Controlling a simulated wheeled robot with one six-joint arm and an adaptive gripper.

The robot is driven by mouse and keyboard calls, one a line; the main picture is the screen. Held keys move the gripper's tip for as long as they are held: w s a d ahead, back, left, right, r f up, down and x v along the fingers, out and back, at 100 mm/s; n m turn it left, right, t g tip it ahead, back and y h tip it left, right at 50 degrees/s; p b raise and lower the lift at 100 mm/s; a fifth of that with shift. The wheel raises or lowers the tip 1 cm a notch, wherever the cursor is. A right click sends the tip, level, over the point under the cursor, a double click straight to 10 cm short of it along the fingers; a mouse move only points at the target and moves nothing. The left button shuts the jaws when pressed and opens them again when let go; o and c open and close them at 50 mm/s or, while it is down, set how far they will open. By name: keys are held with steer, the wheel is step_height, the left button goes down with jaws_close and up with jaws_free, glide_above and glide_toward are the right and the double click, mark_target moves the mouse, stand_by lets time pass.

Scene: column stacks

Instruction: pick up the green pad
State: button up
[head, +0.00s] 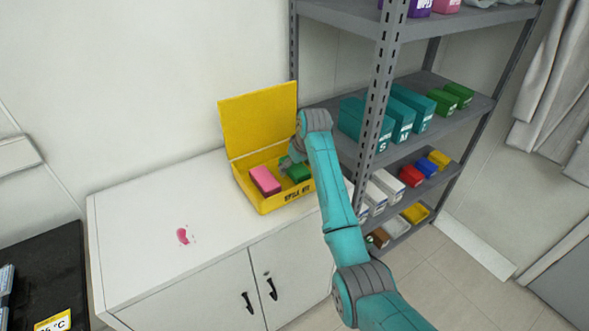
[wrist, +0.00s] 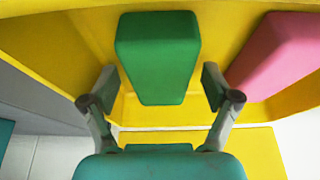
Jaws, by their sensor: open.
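The green pad (head: 298,172) lies in the right part of an open yellow box (head: 264,206) on the white cabinet. In the wrist view the green pad (wrist: 158,56) is a tapered block in the middle, ahead of my gripper (wrist: 158,88). My gripper is open and empty, with one finger on each side of the pad's near end. I cannot tell if the fingers touch it. In the head view my gripper (head: 288,163) is at the box, partly hidden by my wrist.
A pink pad (head: 265,180) lies in the box, left of the green pad. The raised yellow lid (head: 259,118) stands behind. A grey shelf rack (head: 383,90) with boxes is close on the right. The cabinet top (head: 150,210) is mostly clear on the left, with a pink smear (head: 183,236).

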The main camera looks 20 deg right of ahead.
steer(key=c, duration=1.2)
steer(key=shift+r, duration=0.15)
steer(key=shift+c, duration=0.2)
step_height(320, 180, up, 10)
steer(key=shift+f, duration=0.1)
steer(key=o, duration=0.6)
steer(key=shift+a, duration=0.1)
steer(key=c, duration=0.5)
